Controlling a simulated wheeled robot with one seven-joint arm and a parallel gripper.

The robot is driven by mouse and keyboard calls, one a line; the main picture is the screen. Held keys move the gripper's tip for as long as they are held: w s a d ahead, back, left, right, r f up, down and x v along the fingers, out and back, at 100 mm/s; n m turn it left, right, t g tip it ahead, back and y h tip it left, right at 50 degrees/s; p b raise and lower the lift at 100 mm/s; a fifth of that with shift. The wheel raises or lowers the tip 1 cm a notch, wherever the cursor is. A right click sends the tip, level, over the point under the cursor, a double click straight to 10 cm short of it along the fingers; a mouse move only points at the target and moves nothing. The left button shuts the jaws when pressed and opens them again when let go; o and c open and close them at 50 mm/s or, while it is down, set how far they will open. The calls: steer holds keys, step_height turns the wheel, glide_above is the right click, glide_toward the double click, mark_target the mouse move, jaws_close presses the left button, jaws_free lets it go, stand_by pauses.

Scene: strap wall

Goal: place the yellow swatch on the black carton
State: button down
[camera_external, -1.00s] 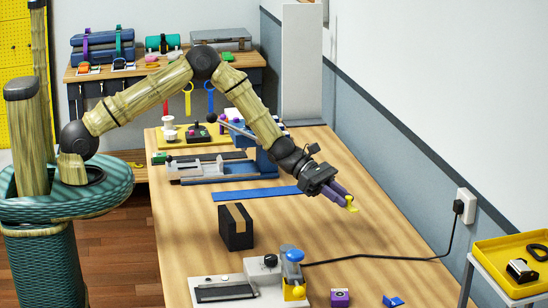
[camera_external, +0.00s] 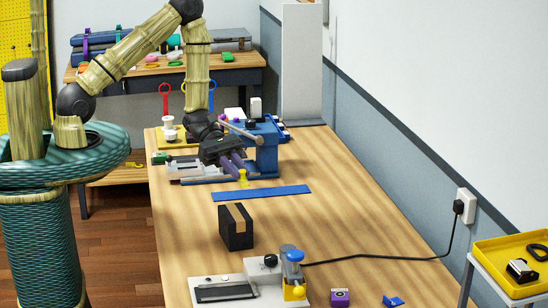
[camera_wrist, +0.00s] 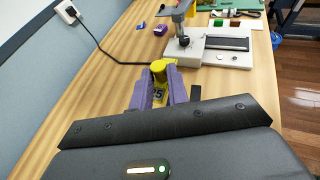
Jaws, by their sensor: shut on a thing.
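My gripper (camera_external: 238,168), with purple fingers, is shut on the yellow swatch (camera_external: 243,181) and holds it above the table near the blue strip. In the wrist view the yellow swatch (camera_wrist: 158,97) shows between the two fingers, with dark print on it. The black carton (camera_external: 236,229), with a tan band over its top, stands upright on the table, nearer the camera than my gripper and apart from it. In the wrist view a small dark shape (camera_wrist: 196,93) shows right of the fingers; I cannot tell whether it is the carton.
A flat blue strip (camera_external: 262,193) lies behind the carton. A white-based device with a blue knob (camera_external: 292,256) stands in front of it, its cable running to the wall socket (camera_external: 466,205). A blue machine (camera_external: 262,150) stands behind my gripper.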

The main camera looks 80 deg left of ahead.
steer(key=shift+s+a+r, duration=0.1)
steer(key=shift+s+r, duration=0.3)
steer(key=shift+s, duration=0.2)
steer(key=shift+s+a+r, duration=0.1)
steer(key=shift+s+r, duration=0.25)
steer(key=shift+s, duration=0.2)
steer(key=p, duration=0.2)
glide_above(229, 209)
steer(key=shift+f, duration=2.95)
steer(key=shift+f+p, duration=0.45)
steer(key=shift+f, duration=1.6)
steer(key=c, duration=1.3)
jaws_free()
steer(key=shift+o, duration=0.2)
